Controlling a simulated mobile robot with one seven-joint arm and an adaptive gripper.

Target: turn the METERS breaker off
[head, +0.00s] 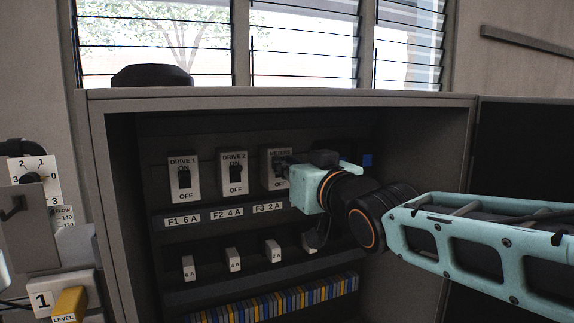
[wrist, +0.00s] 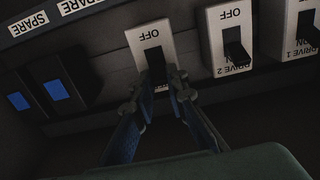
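The METERS breaker (head: 268,182) is a pale switch plate, rightmost of three in the open cabinet. My gripper (head: 285,165) is in front of it and hides part of its label and its lever. In the wrist view, which is upside down, the METERS breaker (wrist: 147,38) shows OFF at the top and a dark lever (wrist: 155,58) below that word. My gripper (wrist: 160,84) is partly open, its two fingertips on either side of the lever's end. I cannot tell whether they touch it.
DRIVE 2 (head: 233,173) and DRIVE 1 (head: 184,177) are close to the left of METERS in the head view. Small fuses (head: 233,260) stand below. Blue-marked spare units (wrist: 56,90) are beside METERS in the wrist view. The cabinet's side walls (head: 112,200) enclose the space.

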